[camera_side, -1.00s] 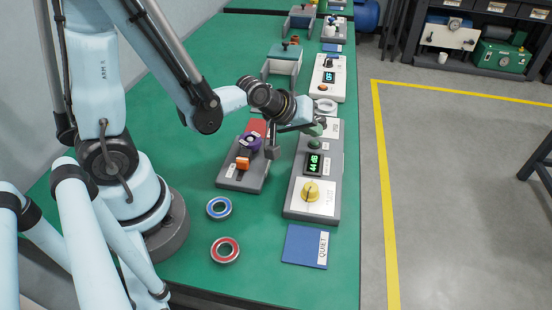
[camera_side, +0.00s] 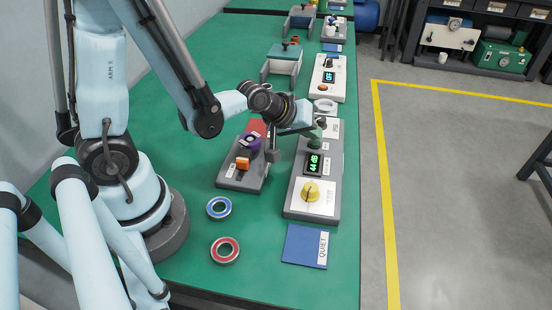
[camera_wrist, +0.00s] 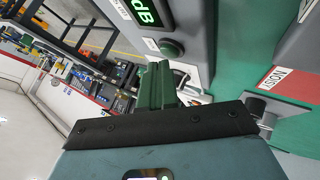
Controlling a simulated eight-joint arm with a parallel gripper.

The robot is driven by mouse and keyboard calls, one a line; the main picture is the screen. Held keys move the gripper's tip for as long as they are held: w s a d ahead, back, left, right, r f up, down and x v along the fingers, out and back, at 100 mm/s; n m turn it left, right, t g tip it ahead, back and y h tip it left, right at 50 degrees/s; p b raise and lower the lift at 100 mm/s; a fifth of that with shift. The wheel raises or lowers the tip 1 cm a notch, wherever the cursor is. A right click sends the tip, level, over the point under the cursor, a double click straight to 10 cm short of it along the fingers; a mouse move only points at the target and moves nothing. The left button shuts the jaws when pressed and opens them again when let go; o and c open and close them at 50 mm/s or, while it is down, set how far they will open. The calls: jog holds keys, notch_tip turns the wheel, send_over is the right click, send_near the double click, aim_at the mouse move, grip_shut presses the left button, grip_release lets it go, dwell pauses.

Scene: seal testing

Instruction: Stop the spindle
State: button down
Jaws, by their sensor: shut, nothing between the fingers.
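My gripper (camera_side: 316,132) is over the far part of this box. Its green fingers (camera_wrist: 157,86) are shut with nothing between them, and they point toward the button in the wrist view. In the side view they cover the button, so I cannot tell whether they touch it.
A blue-ringed bearing (camera_side: 219,207) and a red-ringed bearing (camera_side: 225,250) lie on the green bench (camera_side: 190,282). A blue QUIET mat (camera_side: 302,246) lies near the front. A red mat (camera_side: 257,126) lies behind the spindle stand. More equipment stands farther back.

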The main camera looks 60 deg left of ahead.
aim_at(311, 143)
jog(key=shift+r, duration=0.15)
dwell(0.3)
jog(key=shift+r, duration=0.3)
jog(key=shift+r, duration=0.1)
jog(key=shift+r, duration=2.4)
jog(key=s+r+m+g, duration=0.2)
jog(key=s+r+m, duration=0.2)
jog(key=s+m, duration=0.4)
jog(key=shift+s+a, duration=0.15)
jog(key=shift+s, duration=0.8)
jog(key=shift+w+r, duration=0.1)
